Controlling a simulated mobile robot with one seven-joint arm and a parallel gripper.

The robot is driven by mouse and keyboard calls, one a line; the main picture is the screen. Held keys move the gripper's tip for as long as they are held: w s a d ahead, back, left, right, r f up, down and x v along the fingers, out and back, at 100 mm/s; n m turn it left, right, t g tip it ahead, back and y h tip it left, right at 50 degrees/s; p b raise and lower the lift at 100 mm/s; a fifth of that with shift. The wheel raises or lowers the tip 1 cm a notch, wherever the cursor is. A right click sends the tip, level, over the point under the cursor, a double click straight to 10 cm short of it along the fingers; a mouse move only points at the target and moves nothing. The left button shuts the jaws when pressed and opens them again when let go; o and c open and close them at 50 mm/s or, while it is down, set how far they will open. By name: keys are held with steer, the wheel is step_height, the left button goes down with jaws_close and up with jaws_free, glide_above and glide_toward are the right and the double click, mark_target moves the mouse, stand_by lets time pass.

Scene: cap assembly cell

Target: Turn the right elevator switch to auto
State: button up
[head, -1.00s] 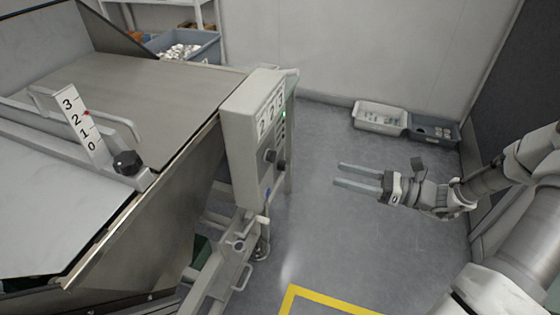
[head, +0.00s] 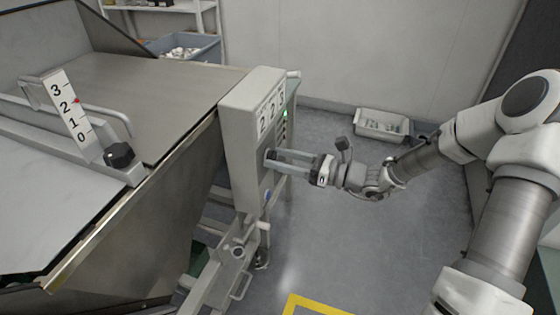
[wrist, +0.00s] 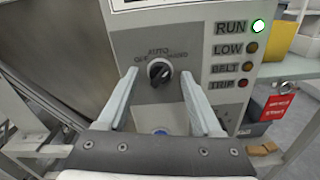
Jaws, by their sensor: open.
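The elevator control box (head: 240,160) stands at the end of the machine. In the wrist view a black rotary switch (wrist: 159,71) sits on its face under the labels OFF, AUTO and HAND. The switch's pointer looks tilted, but I cannot tell for sure which label it marks. My gripper (wrist: 158,78) is open, with one finger on each side of the switch and a gap on both sides. In the head view my gripper (head: 275,158) reaches the box face from the right, and the fingers partly cover the switch area. Only one switch shows in the wrist view.
A lit RUN lamp (wrist: 258,26) sits above the LOW, BELT and TRIP lamps at the right of the panel. A blue button (wrist: 161,132) lies below the switch. A white bin (head: 381,124) stands on the floor by the wall. Open floor lies in front of the box.

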steer(key=shift+a, duration=0.15)
steer(key=shift+c, duration=0.4)
jaws_close()
steer(key=shift+n, duration=4.3)
steer(key=shift+b, duration=0.3)
